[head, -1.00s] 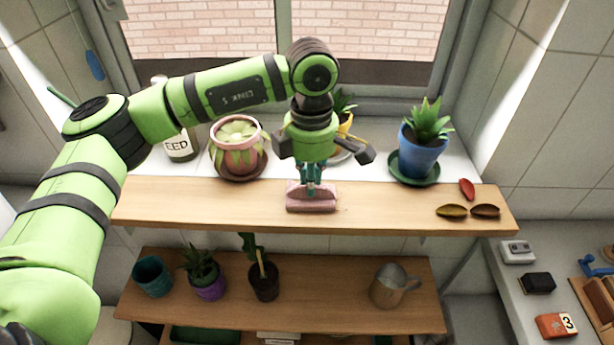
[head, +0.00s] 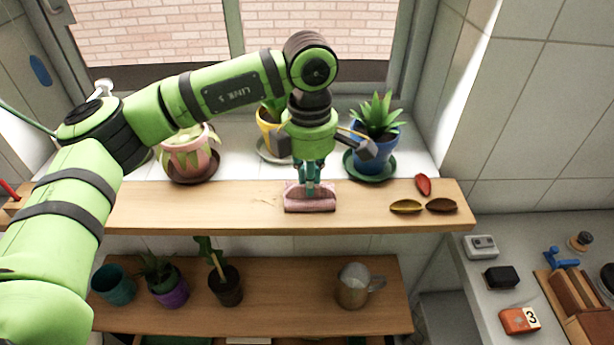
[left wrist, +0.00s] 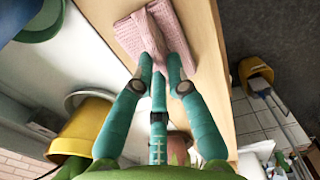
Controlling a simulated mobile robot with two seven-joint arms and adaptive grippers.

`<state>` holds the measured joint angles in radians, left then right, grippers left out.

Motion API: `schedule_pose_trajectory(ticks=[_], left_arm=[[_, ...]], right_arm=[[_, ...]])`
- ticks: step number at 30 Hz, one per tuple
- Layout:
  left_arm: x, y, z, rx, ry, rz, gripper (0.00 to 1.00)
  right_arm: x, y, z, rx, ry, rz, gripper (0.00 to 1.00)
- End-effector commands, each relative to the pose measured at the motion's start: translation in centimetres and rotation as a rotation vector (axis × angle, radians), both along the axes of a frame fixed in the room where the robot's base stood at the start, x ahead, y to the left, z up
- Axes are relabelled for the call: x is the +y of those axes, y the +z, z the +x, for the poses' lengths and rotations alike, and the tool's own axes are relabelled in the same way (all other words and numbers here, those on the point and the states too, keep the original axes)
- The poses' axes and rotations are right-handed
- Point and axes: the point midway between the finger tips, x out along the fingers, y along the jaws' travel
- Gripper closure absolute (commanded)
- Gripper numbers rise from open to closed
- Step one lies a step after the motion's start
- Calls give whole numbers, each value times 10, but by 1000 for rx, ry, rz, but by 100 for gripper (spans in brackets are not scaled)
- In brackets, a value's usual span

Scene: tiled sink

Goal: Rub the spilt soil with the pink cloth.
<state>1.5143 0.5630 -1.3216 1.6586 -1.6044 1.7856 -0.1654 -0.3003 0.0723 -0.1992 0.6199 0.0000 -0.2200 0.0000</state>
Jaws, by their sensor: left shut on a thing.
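The pink cloth (head: 310,204) lies folded on the upper wooden shelf (head: 230,207), near its front edge. My left gripper (head: 310,188) points down and is shut on the raised middle of the cloth. In the left wrist view, the teal fingers (left wrist: 160,72) pinch a fold of the pink cloth (left wrist: 133,36), which rests flat on the wood. Faint brownish specks (head: 265,198), perhaps the soil, show on the shelf just left of the cloth. The wood under the cloth is hidden. My right gripper is not in view.
Behind the shelf stand a blue pot (head: 375,157), a yellow pot (head: 268,138) and a pink pot (head: 190,160). Red, yellow and brown leaf-like pieces (head: 406,206) lie to the right. A lower shelf (head: 290,290) holds pots and a metal can (head: 354,288).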

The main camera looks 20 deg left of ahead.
Motion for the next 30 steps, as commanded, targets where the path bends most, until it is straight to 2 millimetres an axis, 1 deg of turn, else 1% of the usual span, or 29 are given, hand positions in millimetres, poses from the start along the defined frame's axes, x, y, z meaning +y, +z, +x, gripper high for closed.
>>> schedule_pose_trajectory(ticks=[1, 2, 3, 5, 21, 25, 30], left_arm=[[0, 7, 0, -1, 1, -1, 100], [0, 9, 0, 0, 1, 0, 100], [-1, 22, 0, -3, -1, -1, 100], [-1, 25, -1, 1, -1, 1, 100], [-2, 74, -5, 0, 0, 1, 100], [-1, 81, -6, 1, 0, 2, 100], [-1, 81, -6, 2, 0, 2, 100]], right_arm=[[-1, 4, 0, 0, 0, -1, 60], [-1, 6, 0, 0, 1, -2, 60], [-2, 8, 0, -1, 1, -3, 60], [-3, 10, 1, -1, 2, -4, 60], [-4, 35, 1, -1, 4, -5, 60], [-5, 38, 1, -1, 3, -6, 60], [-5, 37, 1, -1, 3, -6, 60]])
